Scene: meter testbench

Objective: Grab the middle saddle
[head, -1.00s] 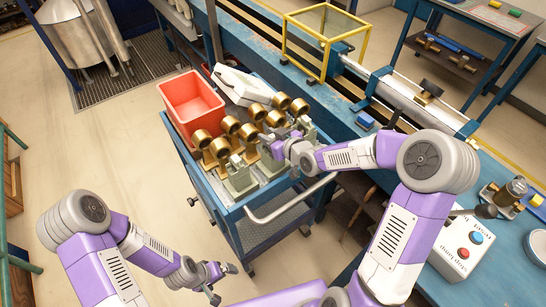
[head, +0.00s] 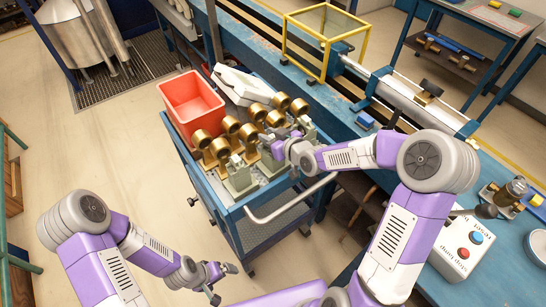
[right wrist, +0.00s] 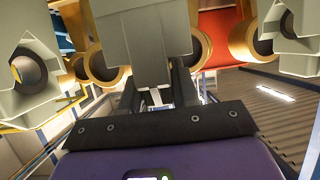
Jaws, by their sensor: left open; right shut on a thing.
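Grey-green saddles stand in a row on the near side of the blue cart. The middle saddle (right wrist: 145,40) fills the top centre of the right wrist view, between the two dark fingers of my right gripper (right wrist: 153,88). In the head view my right gripper (head: 274,150) is shut on it and mostly hides it. The near-left saddle (head: 238,176) and the far-right saddle (head: 306,129) stand to either side. My left gripper (head: 222,283) is open and empty, low over the floor, away from the cart.
Several brass-coloured ring-topped parts (head: 231,124) stand close behind the saddles on the cart. A red bin (head: 193,103) and a white object (head: 241,85) are at the cart's back. The cart's handle (head: 290,200) faces me. A blue bench (head: 340,104) runs along the right.

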